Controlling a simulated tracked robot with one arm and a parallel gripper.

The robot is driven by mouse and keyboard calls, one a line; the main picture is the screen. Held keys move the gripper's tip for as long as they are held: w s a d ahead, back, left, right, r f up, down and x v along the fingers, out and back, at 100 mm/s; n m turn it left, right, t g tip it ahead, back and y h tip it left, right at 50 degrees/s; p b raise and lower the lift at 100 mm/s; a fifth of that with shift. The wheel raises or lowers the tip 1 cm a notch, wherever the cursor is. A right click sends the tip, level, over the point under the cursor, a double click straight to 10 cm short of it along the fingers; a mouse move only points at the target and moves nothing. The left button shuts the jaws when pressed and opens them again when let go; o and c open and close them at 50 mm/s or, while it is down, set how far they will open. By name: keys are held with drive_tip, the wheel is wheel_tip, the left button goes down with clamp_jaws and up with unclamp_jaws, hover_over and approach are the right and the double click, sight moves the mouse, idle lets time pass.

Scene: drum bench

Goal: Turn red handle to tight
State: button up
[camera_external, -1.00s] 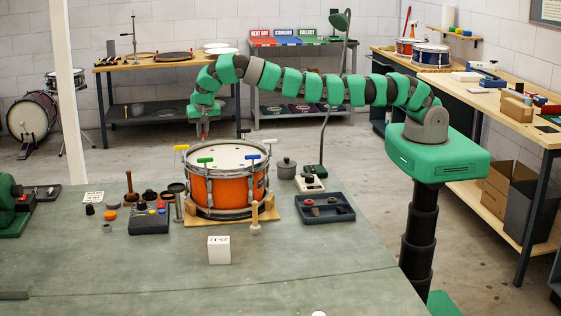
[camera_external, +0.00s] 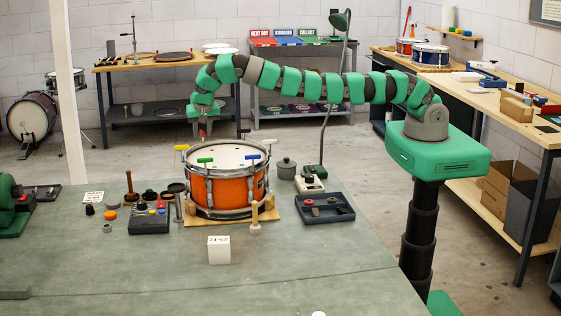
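The orange drum (camera_external: 222,194) stands on a wooden base on the bench, with T-shaped handles around its rim. The red handle (camera_external: 202,134) is at the drum's far left edge and looks small from here. My gripper (camera_external: 209,133) points down above the far rim. Its two grey fingers look spread apart, with the red handle between them, nearer the left finger. I cannot tell whether either finger touches it.
A dark tray (camera_external: 325,209) with small parts lies to the right. A grey pot (camera_external: 286,168) and small tools stand close by.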

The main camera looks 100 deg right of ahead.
drive_tip(key=p+v, duration=0.4)
drive_tip(key=v, duration=0.7)
drive_tip(key=shift+a+r+p, duration=0.25)
drive_tip(key=shift+r+p, duration=0.1)
drive_tip(key=shift+p, duration=0.05)
